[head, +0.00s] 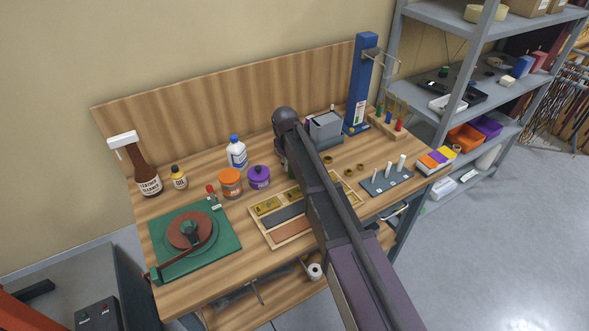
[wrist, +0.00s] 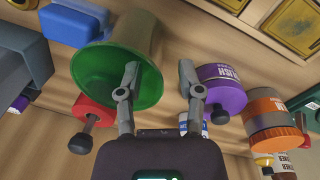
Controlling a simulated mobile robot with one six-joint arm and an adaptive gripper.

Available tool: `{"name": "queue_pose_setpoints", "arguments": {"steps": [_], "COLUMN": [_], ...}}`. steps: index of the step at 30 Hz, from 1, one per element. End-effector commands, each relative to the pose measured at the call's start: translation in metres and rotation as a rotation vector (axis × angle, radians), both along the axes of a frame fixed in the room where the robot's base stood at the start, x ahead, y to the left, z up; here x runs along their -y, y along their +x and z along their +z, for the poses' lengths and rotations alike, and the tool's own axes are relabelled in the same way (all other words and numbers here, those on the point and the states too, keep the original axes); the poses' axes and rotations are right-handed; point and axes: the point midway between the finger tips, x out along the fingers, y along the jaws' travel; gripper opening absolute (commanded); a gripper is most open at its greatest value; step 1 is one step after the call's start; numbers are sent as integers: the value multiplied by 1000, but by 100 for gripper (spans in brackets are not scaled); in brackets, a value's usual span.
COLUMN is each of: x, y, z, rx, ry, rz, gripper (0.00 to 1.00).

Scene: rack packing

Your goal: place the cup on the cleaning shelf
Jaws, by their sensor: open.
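A cup (wrist: 110,82) with a green inside shows in the wrist view, its mouth turned toward the camera. My gripper (wrist: 158,67) is open. Its left finger overlaps the cup's mouth, and its right finger is in the gap between the cup and the purple jar. I cannot tell how deep the left finger reaches or whether it touches the cup. In the head view my arm hides the cup and most of the gripper. A grey metal rack (head: 437,114) with several shelves stands at the right; I cannot tell which shelf is the cleaning shelf.
A purple jar (head: 259,177) and an orange jar (head: 230,184) stand close beside the gripper. A white bottle (head: 236,152), a grey box (head: 326,128) and a blue stand (head: 360,88) are on the bench. Bins and boxes partly fill the rack.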

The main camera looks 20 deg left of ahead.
Motion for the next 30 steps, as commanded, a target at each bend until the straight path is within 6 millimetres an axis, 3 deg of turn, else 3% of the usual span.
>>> {"name": "queue_pose_setpoints", "arguments": {"steps": [10,30], "x": [1,1], "y": [3,3], "z": [-27,-28], "rx": [0,0], "ry": [0,0], "rz": [0,0], "gripper": [48,48]}}
